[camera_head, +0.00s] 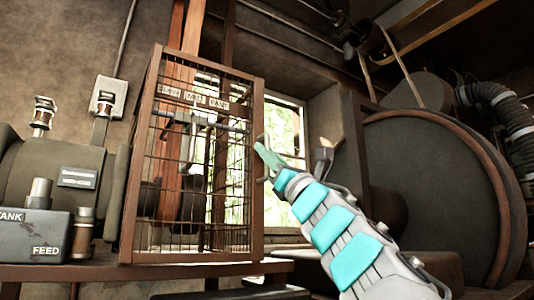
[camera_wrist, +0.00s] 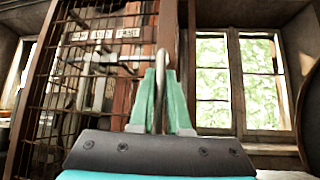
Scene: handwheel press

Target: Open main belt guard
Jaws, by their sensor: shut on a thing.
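The main belt guard (camera_head: 257,180) is a rust-brown framed cage with wire mesh, standing upright on a bench left of centre in the head view. It also shows at the left of the wrist view (camera_wrist: 48,75). Its metal handle (camera_wrist: 160,62) is a bent rod on the right-hand frame post. My gripper (camera_head: 266,160) reaches in from the lower right, and its green fingers (camera_wrist: 160,100) are shut on the handle. Behind the mesh are a label strip (camera_head: 193,99), a light rod and belt parts. I cannot tell whether the guard stands slightly ajar.
A large dark wheel (camera_head: 435,195) stands close on the right of my arm. A grey tank box (camera_head: 35,235) marked FEED and a dark cylinder (camera_head: 60,170) are at the left. A window (camera_head: 283,160) is behind the guard. A ribbed hose (camera_head: 495,105) hangs at the far right.

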